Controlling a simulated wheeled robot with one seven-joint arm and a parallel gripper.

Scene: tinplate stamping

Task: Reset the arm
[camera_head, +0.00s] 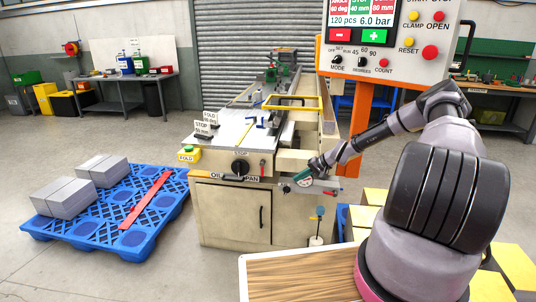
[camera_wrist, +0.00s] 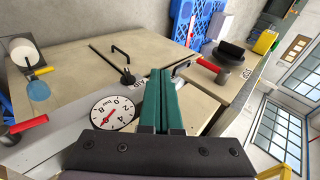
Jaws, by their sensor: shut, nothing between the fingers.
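My arm reaches from the lower right of the head view towards the front of the beige stamping machine (camera_head: 231,212). My gripper (camera_head: 303,178) is near the machine's front right side, by the grey panel with a gauge. In the wrist view my gripper (camera_wrist: 168,72) shows two green fingers pressed together with nothing between them. A round pressure gauge (camera_wrist: 112,114) shows beside the fingers. I cannot tell whether the fingertips touch the machine.
A control panel (camera_head: 377,50) stands on an orange post (camera_head: 363,122) behind my arm. A blue pallet (camera_head: 103,212) with grey blocks (camera_head: 66,197) and a red bar (camera_head: 146,200) lies at left. A wood-topped surface (camera_head: 300,277) is in front.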

